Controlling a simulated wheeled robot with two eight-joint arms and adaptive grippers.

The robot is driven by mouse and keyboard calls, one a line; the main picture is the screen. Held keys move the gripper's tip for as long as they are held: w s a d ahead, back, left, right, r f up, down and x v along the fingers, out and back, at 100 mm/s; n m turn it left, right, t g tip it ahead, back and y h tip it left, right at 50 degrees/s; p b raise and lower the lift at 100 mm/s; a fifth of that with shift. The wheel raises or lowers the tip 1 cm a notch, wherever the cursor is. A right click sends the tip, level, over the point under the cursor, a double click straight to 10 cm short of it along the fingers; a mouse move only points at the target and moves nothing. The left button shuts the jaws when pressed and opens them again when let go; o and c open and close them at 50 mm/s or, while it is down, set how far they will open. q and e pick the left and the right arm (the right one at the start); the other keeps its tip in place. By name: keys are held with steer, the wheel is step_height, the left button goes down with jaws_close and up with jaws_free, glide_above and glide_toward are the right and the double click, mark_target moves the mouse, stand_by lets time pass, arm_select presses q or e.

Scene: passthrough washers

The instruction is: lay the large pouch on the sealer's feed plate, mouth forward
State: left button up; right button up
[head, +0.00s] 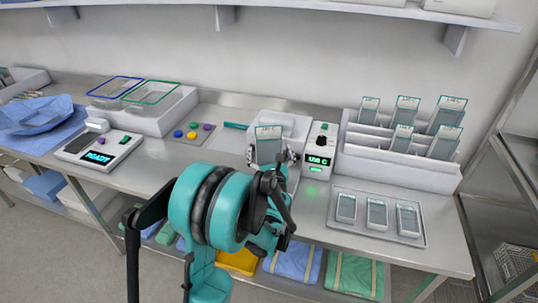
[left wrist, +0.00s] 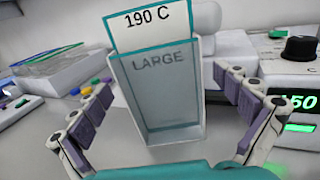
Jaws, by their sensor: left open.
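A large clear pouch marked LARGE (left wrist: 165,90), with a teal edge and a "190 C" card at its top, stands tilted between my left gripper's fingers in the left wrist view. In the head view the pouch (head: 268,133) shows just beyond that gripper. My left gripper (head: 272,158) is open, its purple-padded fingers spread on either side of the pouch with gaps showing. The sealer (head: 320,145), a white unit with a black knob and green lit display, stands right of the pouch. Its feed plate cannot be made out clearly. My right gripper is out of view.
A white rack (head: 385,165) with several pouches stands right of the sealer. A metal tray (head: 420,238) holds three small pouches. Left are a scale-like unit (head: 98,148), a mat with coloured buttons (head: 190,145) and blue cloth (head: 40,118). A shelf hangs above.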

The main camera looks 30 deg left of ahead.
mark_target(269, 138)
arm_select(q)
steer(key=shift+w+a, duration=0.2)
steer(key=shift+w, duration=0.1)
steer(key=c, duration=0.8)
steer(key=shift+c, duration=0.5)
steer(key=shift+r, duration=0.15)
steer(key=shift+r, duration=0.15)
step_height(269, 138, up, 4)
steer(key=shift+f+p, duration=0.25)
steer(key=shift+p, duration=0.85)
steer(key=w+d+r+p, duration=0.3)
steer(key=d+r, duration=0.4)
steer(key=d, duration=0.3)
steer(key=s+d+f+m+t+h, duration=0.3)
steer(key=d+f+m+h, duration=0.4)
steer(key=d+h, duration=0.3)
steer(key=shift+s+d+f+h, duration=0.3)
steer(key=shift+s+d+f, duration=0.05)
steer(key=shift+d+f, duration=0.35)
